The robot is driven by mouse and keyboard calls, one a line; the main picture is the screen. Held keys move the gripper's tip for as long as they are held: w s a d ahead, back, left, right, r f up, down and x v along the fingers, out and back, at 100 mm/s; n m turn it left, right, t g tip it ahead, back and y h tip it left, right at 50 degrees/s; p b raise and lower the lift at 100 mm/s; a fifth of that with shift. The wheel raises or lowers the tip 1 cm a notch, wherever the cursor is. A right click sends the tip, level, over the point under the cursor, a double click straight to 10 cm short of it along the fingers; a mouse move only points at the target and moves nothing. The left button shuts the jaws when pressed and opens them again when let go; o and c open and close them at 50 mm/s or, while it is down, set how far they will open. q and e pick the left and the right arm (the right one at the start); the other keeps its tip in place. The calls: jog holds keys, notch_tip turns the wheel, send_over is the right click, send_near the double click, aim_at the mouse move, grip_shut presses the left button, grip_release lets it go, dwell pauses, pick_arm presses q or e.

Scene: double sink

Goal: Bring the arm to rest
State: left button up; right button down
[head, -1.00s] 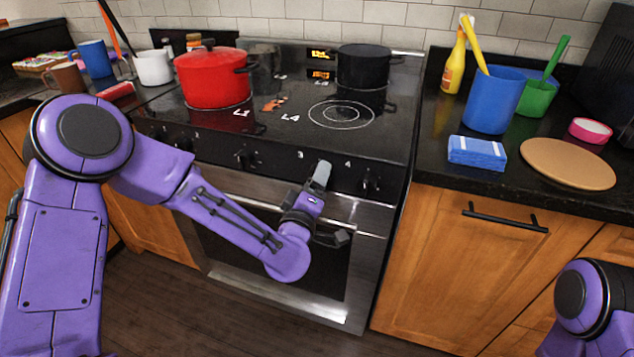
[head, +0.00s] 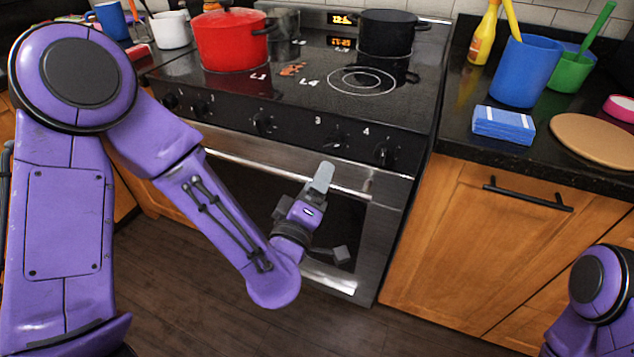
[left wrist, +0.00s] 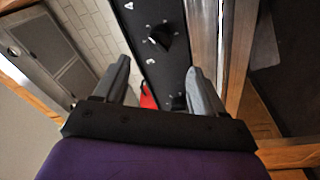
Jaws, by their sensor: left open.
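My left arm (head: 228,220) comes in from the left in the head view and is bent at the elbow. My left gripper (head: 332,216) is in front of the stove's oven door, below the knobs, with its fingers apart. In the left wrist view the two grey fingers (left wrist: 162,90) are spread with nothing held between them; the stove's black knob panel (left wrist: 160,50) shows beyond them. Only a purple joint of my right arm (head: 598,285) shows at the lower right of the head view; its gripper is out of view.
The stove (head: 290,110) bears a red pot (head: 232,45) and a black pot (head: 386,35). The floor (head: 190,300) before the oven looks clear.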

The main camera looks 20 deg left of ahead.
pick_arm(q)
jog(key=s+a+f+m+g+p, duration=0.2)
jog(key=s+f+g, duration=0.1)
jog(key=f, duration=0.4)
jog(key=s+a+f+m+g+p, duration=0.1)
jog(key=s+a+f+g+p, duration=0.1)
jog(key=s+f+g, duration=0.3)
jog(key=s+a+f+m+g+p, duration=0.1)
jog(key=a+f+m+g, duration=0.15)
jog(key=f, duration=0.55)
jog(key=s+a+f+g+y+p, duration=0.1)
jog(key=s+a+f+g+p, duration=0.1)
jog(key=s, duration=0.6)
jog(key=s+a+f+g+y+p, duration=0.1)
jog(key=s+a+f+g+p, duration=0.1)
jog(key=s, duration=0.7)
jog(key=a+f+m+g, duration=0.1)
jog(key=a+f, duration=0.1)
jog(key=a, duration=0.1)
jog(key=shift+s+f+y, duration=0.25)
jog(key=shift+y, duration=0.15)
